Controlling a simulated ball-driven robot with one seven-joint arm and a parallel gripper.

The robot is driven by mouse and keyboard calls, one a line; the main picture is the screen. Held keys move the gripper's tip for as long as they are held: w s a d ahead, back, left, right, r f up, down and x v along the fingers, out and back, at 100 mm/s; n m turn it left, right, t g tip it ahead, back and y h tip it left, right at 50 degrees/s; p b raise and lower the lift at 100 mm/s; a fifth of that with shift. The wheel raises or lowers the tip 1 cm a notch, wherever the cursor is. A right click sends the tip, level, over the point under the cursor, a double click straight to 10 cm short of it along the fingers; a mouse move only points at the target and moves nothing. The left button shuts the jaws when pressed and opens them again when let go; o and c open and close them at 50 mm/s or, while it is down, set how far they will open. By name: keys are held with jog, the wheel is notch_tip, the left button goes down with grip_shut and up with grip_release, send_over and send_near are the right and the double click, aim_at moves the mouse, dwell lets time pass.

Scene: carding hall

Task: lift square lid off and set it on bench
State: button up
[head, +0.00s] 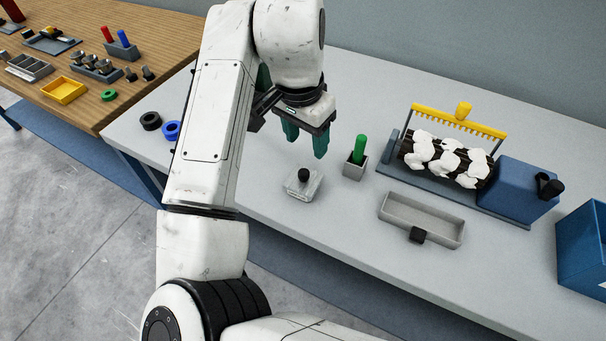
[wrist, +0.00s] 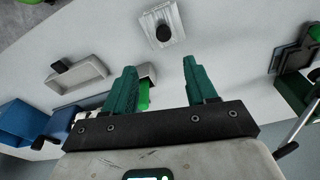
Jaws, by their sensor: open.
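The square lid (head: 303,182) is pale and clear-looking with a round black knob (head: 303,174) on top. It sits on the grey bench (head: 240,204) near its front edge; whether a box lies under it is hard to tell. In the wrist view the lid (wrist: 176,14) is at the top, beyond my fingertips, with its black knob (wrist: 164,32). My gripper (head: 306,148) has green fingers, pointing down above the bench behind the lid.
A green peg (head: 360,148) stands in a small grey holder (head: 355,168) close right of my gripper. A grey tray (head: 395,213), a carding roller (head: 445,160) and a blue bin (head: 585,245) lie further right. Black and blue rings (head: 171,131) lie left. Bench is bare around the lid.

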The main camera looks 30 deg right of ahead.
send_over(304, 172)
jog(key=f, duration=0.5)
jog(key=shift+s+a+f, duration=0.1)
jog(key=shift+s+a, duration=0.05)
jog(key=shift+s, duration=0.1)
jog(key=shift+w+f+p, duration=0.15)
jog(key=shift+f+p, duration=0.15)
jog(key=shift+f, duration=1.1)
jog(key=shift+w+f+p, duration=0.1)
jog(key=shift+f+p, duration=0.2)
jog(key=shift+f, duration=1.05)
grip_shut()
